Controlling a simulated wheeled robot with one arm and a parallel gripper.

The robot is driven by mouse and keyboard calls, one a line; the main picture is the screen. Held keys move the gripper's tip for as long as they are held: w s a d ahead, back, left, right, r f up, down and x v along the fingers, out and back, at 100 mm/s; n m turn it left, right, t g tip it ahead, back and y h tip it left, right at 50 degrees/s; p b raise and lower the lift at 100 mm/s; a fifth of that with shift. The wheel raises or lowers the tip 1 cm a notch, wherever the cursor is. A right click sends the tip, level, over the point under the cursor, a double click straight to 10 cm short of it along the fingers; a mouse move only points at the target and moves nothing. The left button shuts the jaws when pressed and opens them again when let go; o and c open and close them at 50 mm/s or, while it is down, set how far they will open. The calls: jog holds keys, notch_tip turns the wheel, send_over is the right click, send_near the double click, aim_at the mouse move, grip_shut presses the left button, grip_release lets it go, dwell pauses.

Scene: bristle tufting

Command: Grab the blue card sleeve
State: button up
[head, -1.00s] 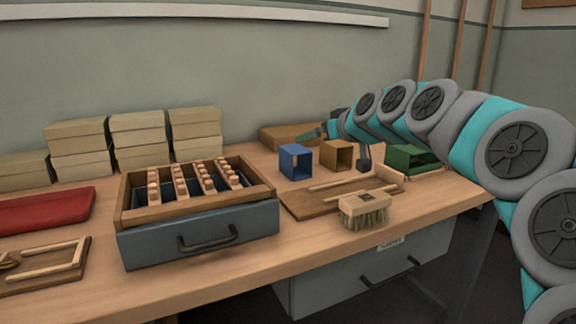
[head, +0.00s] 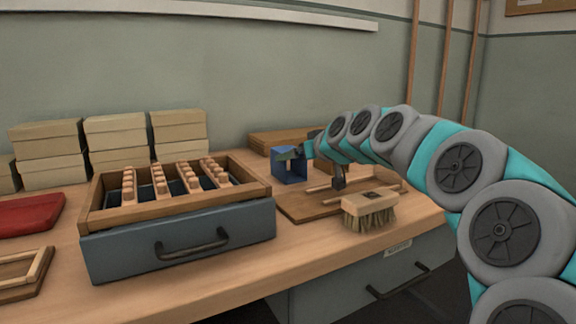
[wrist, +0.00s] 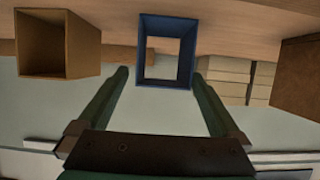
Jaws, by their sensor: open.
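The blue card sleeve (head: 291,172), an open-ended box shape, stands on the bench behind the wooden board. In the wrist view the blue card sleeve (wrist: 166,84) sits ahead of my fingertips, framed between them, with its open end facing the camera. My gripper (wrist: 159,76) is open and empty, with its right finger close to the sleeve's edge. I cannot tell whether they touch.
A brown sleeve (wrist: 58,45) stands beside the blue one in the wrist view. A brush (head: 369,209) lies at the board's (head: 300,208) front edge. A drawer tray (head: 180,232) with several wooden pieces is to the left. Stacked boxes (head: 118,145) stand behind it.

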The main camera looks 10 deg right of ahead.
aim_at(288, 176)
jog(key=x, duration=0.5)
jog(key=shift+a+r, duration=0.2)
jog(key=c, duration=1.2)
jog(key=shift+o, duration=0.2)
